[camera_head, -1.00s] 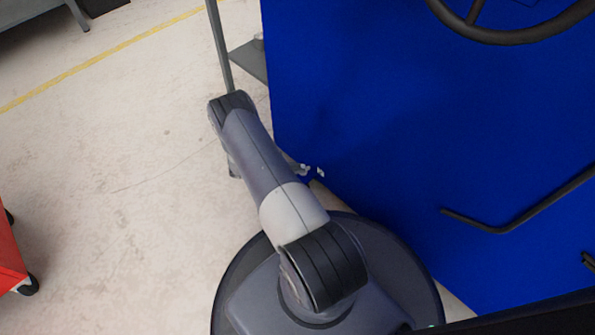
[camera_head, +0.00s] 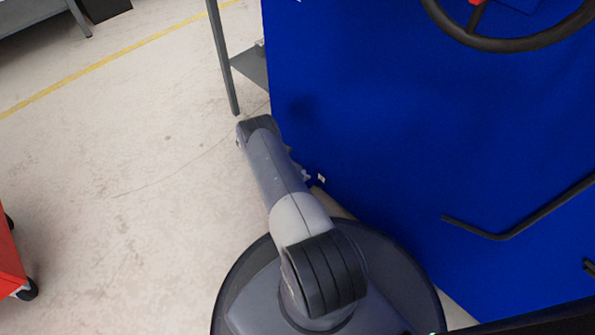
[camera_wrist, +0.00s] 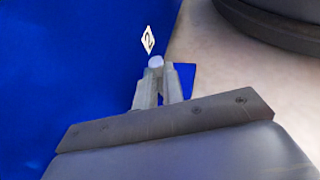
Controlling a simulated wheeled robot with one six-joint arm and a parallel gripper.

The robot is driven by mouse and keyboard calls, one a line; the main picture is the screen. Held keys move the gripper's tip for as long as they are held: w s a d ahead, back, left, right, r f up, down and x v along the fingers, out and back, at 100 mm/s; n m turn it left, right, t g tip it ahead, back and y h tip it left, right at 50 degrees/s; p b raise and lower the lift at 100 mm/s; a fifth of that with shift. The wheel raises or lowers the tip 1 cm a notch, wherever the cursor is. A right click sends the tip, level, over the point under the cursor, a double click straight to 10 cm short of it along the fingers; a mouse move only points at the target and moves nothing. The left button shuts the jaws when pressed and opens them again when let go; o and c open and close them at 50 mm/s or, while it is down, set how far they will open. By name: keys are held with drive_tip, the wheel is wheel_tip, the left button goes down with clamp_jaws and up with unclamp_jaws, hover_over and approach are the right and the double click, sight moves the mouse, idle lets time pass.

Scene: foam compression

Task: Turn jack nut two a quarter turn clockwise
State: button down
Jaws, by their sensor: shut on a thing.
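Jack nut two (camera_wrist: 155,61) is a small pale round piece at my fingertips in the wrist view. A white diamond label with a "2" (camera_wrist: 148,40) sits just beyond it on the blue surface. My gripper (camera_wrist: 157,72) is shut on the nut, its two grey fingers on either side of it, hiding most of it. In the head view the arm hides most of my gripper; the small white label (camera_head: 321,178) shows low on the blue machine (camera_head: 370,130), and the nut cannot be made out.
A black handwheel (camera_head: 500,42) and a bent black bar (camera_head: 500,236) are on the machine to the right. A grey table leg (camera_head: 223,60) stands behind the arm. A red cart (camera_head: 10,260) is at far left. The pale floor between is clear.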

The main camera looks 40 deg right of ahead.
idle(0.4)
drive_tip(key=c, duration=1.5)
unclamp_jaws()
drive_tip(key=shift+r, duration=0.1)
